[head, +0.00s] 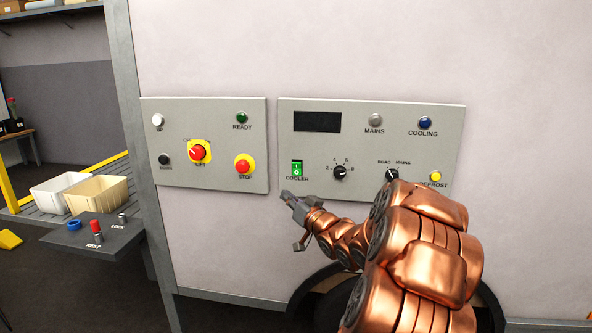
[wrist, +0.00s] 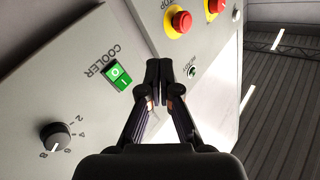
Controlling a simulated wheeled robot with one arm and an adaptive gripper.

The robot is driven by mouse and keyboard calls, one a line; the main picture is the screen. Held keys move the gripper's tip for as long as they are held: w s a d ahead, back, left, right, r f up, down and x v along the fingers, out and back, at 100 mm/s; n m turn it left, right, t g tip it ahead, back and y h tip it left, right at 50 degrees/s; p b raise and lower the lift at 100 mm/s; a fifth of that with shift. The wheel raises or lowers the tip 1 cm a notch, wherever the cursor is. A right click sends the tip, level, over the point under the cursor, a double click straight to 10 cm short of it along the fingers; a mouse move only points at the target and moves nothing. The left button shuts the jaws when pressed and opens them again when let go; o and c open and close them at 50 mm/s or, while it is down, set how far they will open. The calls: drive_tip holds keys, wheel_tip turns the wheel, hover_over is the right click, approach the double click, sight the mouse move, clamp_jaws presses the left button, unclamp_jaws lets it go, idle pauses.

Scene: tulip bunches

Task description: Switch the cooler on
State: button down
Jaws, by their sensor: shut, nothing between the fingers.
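The cooler switch (head: 297,168) is a green rocker marked "I" and "O", labelled COOLER, at the lower left of the right-hand panel (head: 365,110). It also shows in the wrist view (wrist: 118,77), left of my fingertips. My gripper (head: 286,196) is shut and empty, just below the switch in the head view, near the panel's lower left corner. In the wrist view the closed fingertips (wrist: 159,68) point toward the panels, apart from the switch in the picture. I cannot tell whether they touch a panel. The display (head: 317,121) is dark.
Near the switch are a numbered knob (head: 340,172), a mains knob (head: 392,174), and a yellow defrost button (head: 435,177). A small shelf (head: 95,236) juts out at the lower left.

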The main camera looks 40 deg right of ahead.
sight(297, 172)
drive_tip(key=shift+s+d+r+t, duration=0.25)
drive_tip(key=shift+s+d+t, duration=0.05)
drive_tip(key=w+d+r+p, duration=0.1)
drive_tip(key=d+p, duration=0.1)
drive_tip(key=w+d+r+p, duration=0.1)
drive_tip(key=d, duration=0.1)
drive_tip(key=w+d+r+p, duration=0.1)
drive_tip(key=w+d+p, duration=0.1)
drive_tip(key=shift+w+d+r+p, duration=0.1)
drive_tip(key=shift+r+p, duration=0.05)
drive_tip(key=shift+p, duration=0.15)
drive_tip(key=shift+w+d, duration=0.2)
drive_tip(key=shift+d, duration=0.05)
idle(0.7)
drive_tip(key=shift+w+d+r+p, duration=0.15)
drive_tip(key=shift+d+p, duration=0.05)
drive_tip(key=shift+p, duration=0.4)
idle(0.4)
drive_tip(key=shift+w+d, duration=0.15)
